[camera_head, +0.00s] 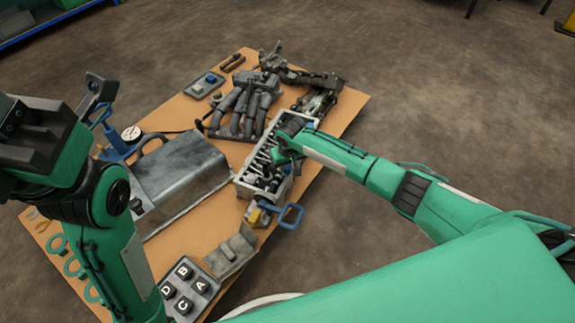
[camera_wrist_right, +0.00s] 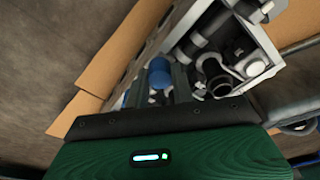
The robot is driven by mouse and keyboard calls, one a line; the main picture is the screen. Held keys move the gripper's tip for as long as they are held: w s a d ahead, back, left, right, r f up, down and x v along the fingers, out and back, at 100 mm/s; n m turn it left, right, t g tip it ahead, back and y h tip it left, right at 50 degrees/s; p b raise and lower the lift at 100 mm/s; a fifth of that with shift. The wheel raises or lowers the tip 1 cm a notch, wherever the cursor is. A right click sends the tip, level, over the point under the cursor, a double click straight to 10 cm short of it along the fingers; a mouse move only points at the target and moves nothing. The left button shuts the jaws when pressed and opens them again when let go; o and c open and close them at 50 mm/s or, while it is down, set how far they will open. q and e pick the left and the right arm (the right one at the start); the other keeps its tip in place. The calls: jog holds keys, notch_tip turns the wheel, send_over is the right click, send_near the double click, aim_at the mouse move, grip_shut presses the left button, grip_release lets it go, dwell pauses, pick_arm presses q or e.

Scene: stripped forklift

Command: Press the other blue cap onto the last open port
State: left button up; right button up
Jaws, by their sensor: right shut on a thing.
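My right gripper (camera_head: 284,152) is over the upper part of a pale open box (camera_head: 240,186) full of dark and silver fittings. In the right wrist view, a round blue cap (camera_wrist_right: 159,72) sits between the fingers of my right gripper (camera_wrist_right: 158,84), which is shut on it. The same box (camera_wrist_right: 263,48) shows just beyond the fingers. I cannot tell whether the cap touches a port, and no open port can be made out clearly. A small blue piece (camera_head: 208,78) lies in a small dark tray (camera_head: 196,89). My left gripper (camera_head: 50,120) is raised at the left; its jaw opening is unclear.
A large grey metal cover (camera_head: 180,175) lies left of the box. A dark manifold with thick pipes (camera_head: 240,105) is behind it. A blue-handled tool (camera_head: 290,214) and a lettered block (camera_head: 188,287) are nearer. The orange board (camera_head: 335,125) has bare room at its right edge.

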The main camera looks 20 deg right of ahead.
jog(key=shift+f+p, duration=0.3)
jog(key=shift+p, duration=0.65)
dwell(1.5)
jog(key=o, duration=1)
jog(key=shift+o, duration=0.2)
notch_tip(320, 180, up, 14)
jog(key=s+p, duration=0.2)
jog(key=p, duration=0.4)
jog(key=shift+f+p, duration=0.2)
jog(key=shift+p, duration=0.1)
